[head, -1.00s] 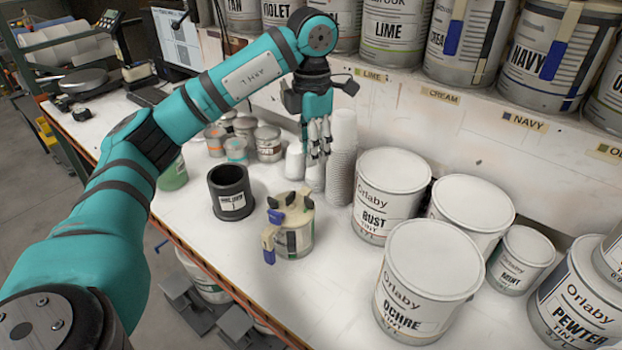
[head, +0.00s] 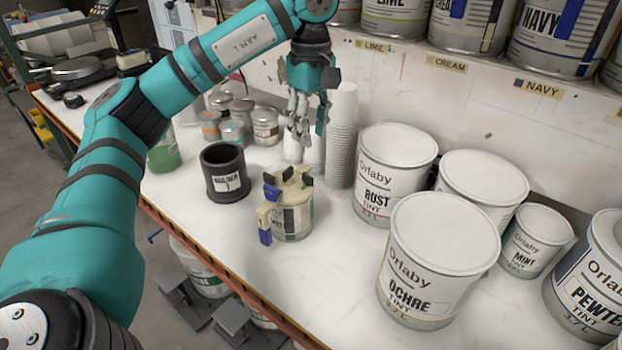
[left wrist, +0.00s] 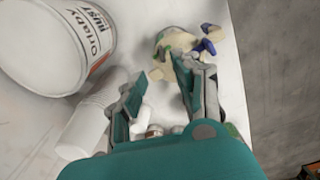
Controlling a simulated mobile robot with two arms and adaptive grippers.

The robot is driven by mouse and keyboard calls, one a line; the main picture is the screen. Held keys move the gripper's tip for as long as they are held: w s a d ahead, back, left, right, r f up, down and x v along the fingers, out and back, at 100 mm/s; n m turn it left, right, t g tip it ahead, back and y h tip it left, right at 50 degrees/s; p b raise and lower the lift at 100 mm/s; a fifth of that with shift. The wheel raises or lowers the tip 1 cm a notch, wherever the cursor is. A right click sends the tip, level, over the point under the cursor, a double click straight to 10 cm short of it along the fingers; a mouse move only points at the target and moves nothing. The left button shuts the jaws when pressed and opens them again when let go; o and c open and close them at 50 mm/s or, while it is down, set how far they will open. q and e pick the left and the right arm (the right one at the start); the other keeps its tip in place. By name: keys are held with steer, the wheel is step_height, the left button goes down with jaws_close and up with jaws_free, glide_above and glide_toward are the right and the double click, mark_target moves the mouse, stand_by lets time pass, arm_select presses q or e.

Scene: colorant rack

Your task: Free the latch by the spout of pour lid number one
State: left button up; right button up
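A small can with a beige pour lid (head: 288,182) stands on the white bench. The lid has several dark latches on top and blue-ended parts, one hanging at the left side (head: 265,228). No lid number is readable, and I cannot tell which latch is by the spout. My left gripper (head: 306,133) is open and empty, above and behind the lid, near the paper cups. In the left wrist view the lid (left wrist: 184,58) shows beyond the open fingers (left wrist: 159,74), partly hidden by the right-hand finger; no contact is seen. My right gripper is not in view.
A black cylinder (head: 223,172) stands left of the lidded can. Stacked white cups (head: 341,135) stand behind it. Large Rust (head: 388,175) and Ochre (head: 420,275) tins stand to the right. Small tins (head: 232,131) are at the back left. The front bench strip is clear.

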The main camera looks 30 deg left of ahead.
mark_target(311, 177)
arm_select(q)
step_height(311, 177, down, 11)
steer(key=shift+f+p, duration=0.1)
steer(key=shift+p, duration=0.5)
jaws_close()
